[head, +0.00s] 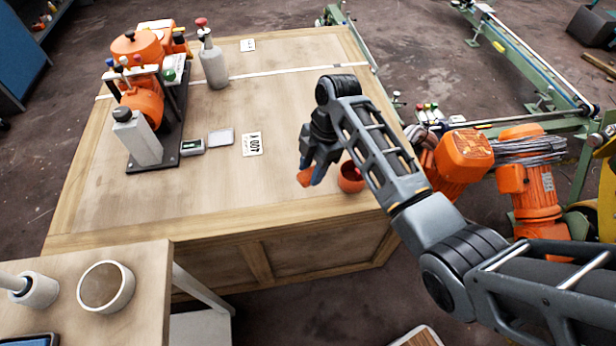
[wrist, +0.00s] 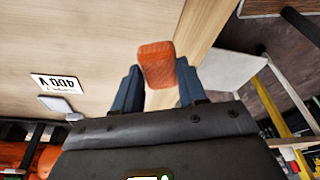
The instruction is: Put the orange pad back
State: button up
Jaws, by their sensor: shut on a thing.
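The orange pad (wrist: 157,63) is a small block with rounded edges. In the wrist view it sits between the two dark blue fingers of my gripper (wrist: 157,90), which is shut on it. In the head view the pad (head: 304,178) shows as a small orange piece at the tip of my gripper (head: 311,176), over the front right part of the wooden table. The fingers hide part of the pad. I cannot tell how high it is above the tabletop.
A red-orange round cup (head: 351,180) stands right of my gripper, partly behind my arm. On the wooden table (head: 200,210) are an orange machine (head: 142,100), a grey bottle (head: 213,68) and a 400 V label (head: 252,144). The front middle is clear. A round dish (head: 106,288) sits on a nearer table.

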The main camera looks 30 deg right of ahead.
aim_at(308, 179)
jog(key=shift+w+a+f, duration=0.25)
jog(key=shift+a+f, duration=0.15)
jog(key=shift+f, duration=1.9)
jog(key=shift+f, duration=0.15)
jog(key=o, duration=1)
jog(key=v, duration=1.2)
jog(key=shift+b, duration=0.3)
